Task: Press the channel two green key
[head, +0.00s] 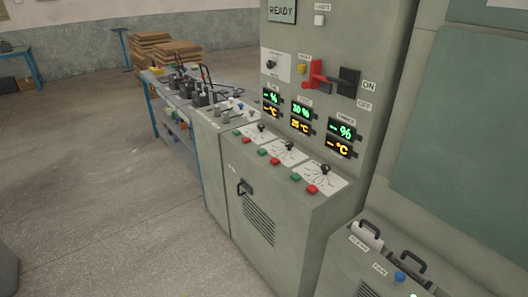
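The grey control cabinet (330,215) stands right of the middle, with a sloped desk holding three pairs of green and red keys. The middle pair has a green key (262,152) and a red key (275,161), beside a white dial plate with a black knob (289,145). The middle display (301,109) above shows a green number, which looks like 10 %, over an amber number in °C. The left display (271,97) and right display (341,131) show dashes. Neither of my grippers is in view.
Another green key (237,132) sits left of the middle pair, and one (296,178) sits right of it. A red switch handle (317,76) projects from the upright panel. A lower cabinet with black handles (413,262) stands front right.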

